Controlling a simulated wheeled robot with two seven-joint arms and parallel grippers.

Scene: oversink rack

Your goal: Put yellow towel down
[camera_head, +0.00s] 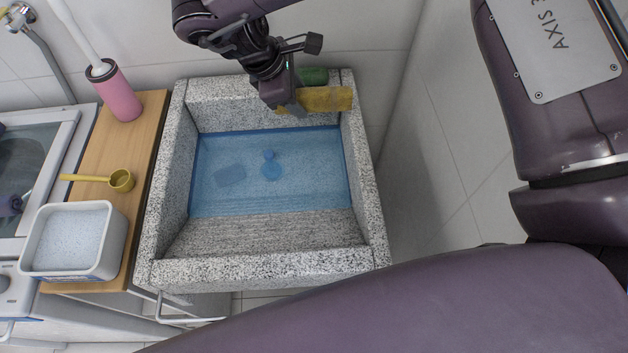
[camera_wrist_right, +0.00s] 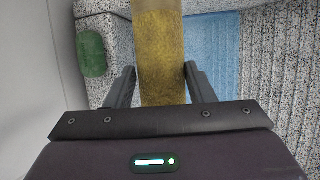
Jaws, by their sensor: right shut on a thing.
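The yellow towel (camera_head: 326,99) is a folded, worn yellow strip at the back right of the stone sink (camera_head: 262,268). My right gripper (camera_head: 292,104) is shut on it and holds it near the back rim. In the right wrist view the towel (camera_wrist_right: 161,60) runs between the two fingers of my right gripper (camera_wrist_right: 162,85) and on toward the top edge. I cannot tell whether the towel touches the rim. My left gripper is not in view.
A green block (camera_head: 313,76) lies on the back rim beside the towel. The sink holds blue water (camera_head: 310,170) with a dark and a blue object in it. At left, a wooden top (camera_head: 150,130) bears a pink holder (camera_head: 120,100), yellow scoop (camera_head: 121,180) and white tub (camera_head: 112,250).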

